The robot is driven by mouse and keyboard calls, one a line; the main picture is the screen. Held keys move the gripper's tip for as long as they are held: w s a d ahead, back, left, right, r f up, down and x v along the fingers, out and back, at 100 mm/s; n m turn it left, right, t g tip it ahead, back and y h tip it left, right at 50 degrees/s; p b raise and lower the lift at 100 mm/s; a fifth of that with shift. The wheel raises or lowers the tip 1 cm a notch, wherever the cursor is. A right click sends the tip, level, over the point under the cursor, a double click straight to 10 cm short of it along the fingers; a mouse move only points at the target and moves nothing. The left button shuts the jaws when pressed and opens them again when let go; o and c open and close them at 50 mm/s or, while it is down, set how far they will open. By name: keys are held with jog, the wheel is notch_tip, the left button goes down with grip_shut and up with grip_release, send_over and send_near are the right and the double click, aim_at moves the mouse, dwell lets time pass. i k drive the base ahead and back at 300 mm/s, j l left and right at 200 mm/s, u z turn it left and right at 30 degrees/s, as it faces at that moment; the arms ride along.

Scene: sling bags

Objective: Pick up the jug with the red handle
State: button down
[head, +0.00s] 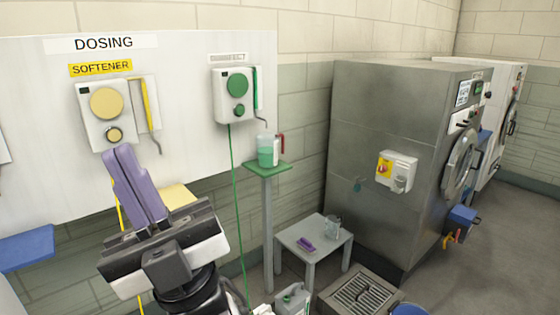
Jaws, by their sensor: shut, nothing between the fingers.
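The jug with the red handle (266,152) is clear and holds green liquid. It stands upright on a small green-topped stand (278,168), below the green dispenser, with its red handle on the right side. My gripper (123,152) is at the left, its purple fingers pointing up and together with nothing between them. In the picture it is to the left of the jug and apart from it, in front of the dosing board.
A yellow dispenser (107,112) and a green dispenser (236,94) hang on the board. A grey table (318,252) carries a clear vessel (332,227) and a purple item (305,245). A canister (292,300) and floor grate (362,291) lie low. A steel washer (375,130) stands right.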

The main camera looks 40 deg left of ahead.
aim_at(267, 142)
jog(key=i+u, duration=0.3)
jog(key=i, duration=0.25)
jog(key=i+u, duration=0.3)
jog(key=i, duration=0.25)
jog(key=i+u, duration=0.3)
jog(key=i, duration=0.25)
jog(key=i+j+u, duration=0.1)
jog(key=i+j, duration=0.1)
jog(key=i, duration=0.05)
